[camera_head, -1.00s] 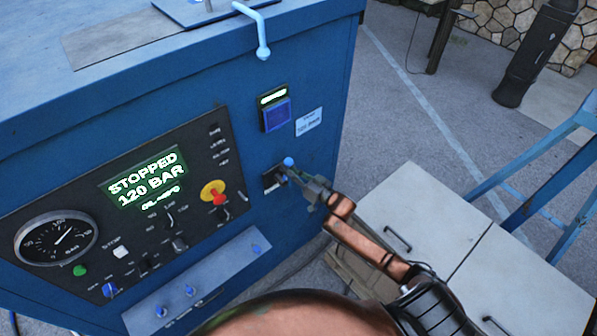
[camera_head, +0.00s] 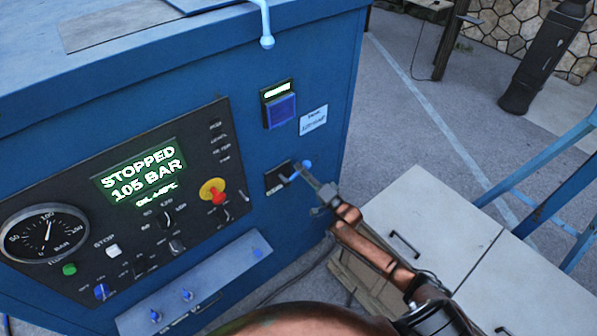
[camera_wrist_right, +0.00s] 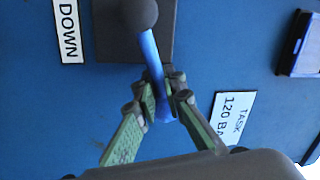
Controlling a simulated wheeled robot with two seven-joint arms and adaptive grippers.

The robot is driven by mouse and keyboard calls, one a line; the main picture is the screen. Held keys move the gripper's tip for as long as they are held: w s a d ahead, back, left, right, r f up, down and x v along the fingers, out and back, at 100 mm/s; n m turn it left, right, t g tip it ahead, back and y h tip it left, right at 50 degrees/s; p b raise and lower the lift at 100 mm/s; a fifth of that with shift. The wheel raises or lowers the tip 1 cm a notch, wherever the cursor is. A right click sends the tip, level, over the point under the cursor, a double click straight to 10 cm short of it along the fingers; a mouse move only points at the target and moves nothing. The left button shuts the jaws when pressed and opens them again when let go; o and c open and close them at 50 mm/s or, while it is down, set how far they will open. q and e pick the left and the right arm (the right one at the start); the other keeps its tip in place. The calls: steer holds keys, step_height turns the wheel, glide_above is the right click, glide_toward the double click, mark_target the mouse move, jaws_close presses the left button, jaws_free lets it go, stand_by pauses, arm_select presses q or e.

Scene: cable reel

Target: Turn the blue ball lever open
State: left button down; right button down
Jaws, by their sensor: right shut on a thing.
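The blue ball lever (camera_head: 306,165) sits on a small dark plate (camera_head: 277,180) on the front of the blue cabinet, right of the control panel. In the right wrist view the blue lever (camera_wrist_right: 154,72) runs from a grey round pivot at the top down between the green fingers. My right gripper (camera_head: 314,186) is shut on the lever near its free end. It also shows in the wrist view (camera_wrist_right: 160,98), with a finger on each side. The blue end is partly hidden by the fingers. My left gripper is out of view.
The panel's display (camera_head: 140,172) reads STOPPED, 105 BAR, beside a round gauge (camera_head: 44,233). A red and yellow knob (camera_head: 213,191) is left of the lever. A pale drawer unit (camera_head: 432,228) stands at the right, under my right arm. A blue frame (camera_head: 545,190) stands at far right.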

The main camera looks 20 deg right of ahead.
steer(key=shift+d+f+m+h+b, duration=0.15)
steer(key=shift+f+m+h+b, duration=0.35)
steer(key=shift+m, duration=0.7)
steer(key=shift+d+f+m+h+b, duration=0.2)
steer(key=shift+f+m+b, duration=0.2)
steer(key=shift+f+m, duration=0.55)
steer(key=shift+r+m, duration=0.2)
steer(key=shift+m, duration=0.15)
steer(key=c, duration=2)
jaws_free()
steer(key=shift+a, duration=0.1)
steer(key=v, duration=1.2)
steer(key=shift+f, duration=0.25)
